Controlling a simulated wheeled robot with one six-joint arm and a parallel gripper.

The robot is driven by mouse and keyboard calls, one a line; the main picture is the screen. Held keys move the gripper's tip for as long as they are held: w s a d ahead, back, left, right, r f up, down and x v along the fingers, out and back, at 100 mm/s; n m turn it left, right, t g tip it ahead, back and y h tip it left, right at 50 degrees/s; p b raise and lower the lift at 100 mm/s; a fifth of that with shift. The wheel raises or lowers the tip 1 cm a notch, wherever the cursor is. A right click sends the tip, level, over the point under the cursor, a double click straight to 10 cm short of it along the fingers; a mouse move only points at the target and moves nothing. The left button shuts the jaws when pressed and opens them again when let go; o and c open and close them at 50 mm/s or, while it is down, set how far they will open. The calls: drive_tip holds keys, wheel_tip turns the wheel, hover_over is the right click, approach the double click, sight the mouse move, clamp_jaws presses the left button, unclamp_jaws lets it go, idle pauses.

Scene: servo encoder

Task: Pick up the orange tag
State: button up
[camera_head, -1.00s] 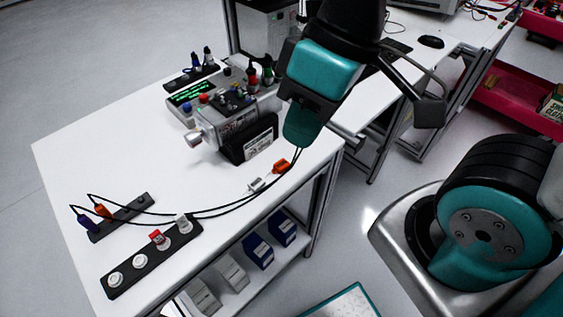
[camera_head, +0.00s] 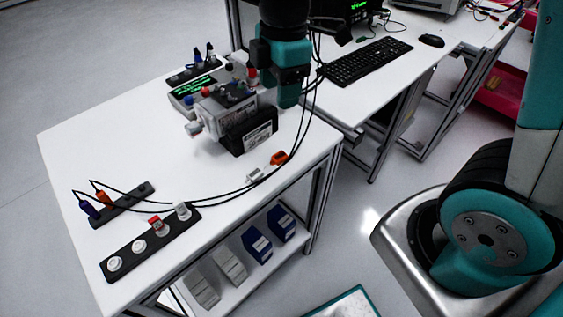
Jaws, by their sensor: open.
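A small orange tag (camera_head: 279,158) lies on the white table (camera_head: 175,130) near its right edge. A white tag (camera_head: 254,175) lies beside it, to the left and nearer the front, and black cables run close to both. My gripper (camera_head: 288,98) points down over the back right of the table, beyond the orange tag in the picture and apart from it. It is open, and nothing shows held in it. The gap between its fingers is hard to see from this angle.
An encoder device (camera_head: 228,108) with knobs and a black block (camera_head: 250,133) stands left of my gripper. Black strips with plugs (camera_head: 150,245) lie at the front left. A keyboard (camera_head: 368,62) is on the desk behind. The table's middle left is clear.

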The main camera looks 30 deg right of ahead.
drive_tip(key=w+d+f+n, duration=0.1)
drive_tip(key=w+f+n, duration=0.1)
hover_over(282, 154)
drive_tip(key=shift+n+h, duration=0.3)
drive_tip(key=shift+h, duration=0.1)
drive_tip(key=f, duration=0.6)
drive_tip(key=f+p, duration=0.1)
drive_tip(key=f, duration=0.5)
drive_tip(key=shift+w+a, duration=0.15)
drive_tip(key=shift+w, duration=0.05)
drive_tip(key=shift+s+f+p, duration=0.15)
drive_tip(key=shift+f+p, duration=0.15)
drive_tip(key=shift+f, duration=1.1)
drive_tip(key=shift+s+f+p, duration=0.1)
drive_tip(key=shift+f+p, duration=0.15)
drive_tip(key=shift+f, duration=1.15)
drive_tip(key=shift+c, duration=0.4)
drive_tip(key=c, duration=0.9)
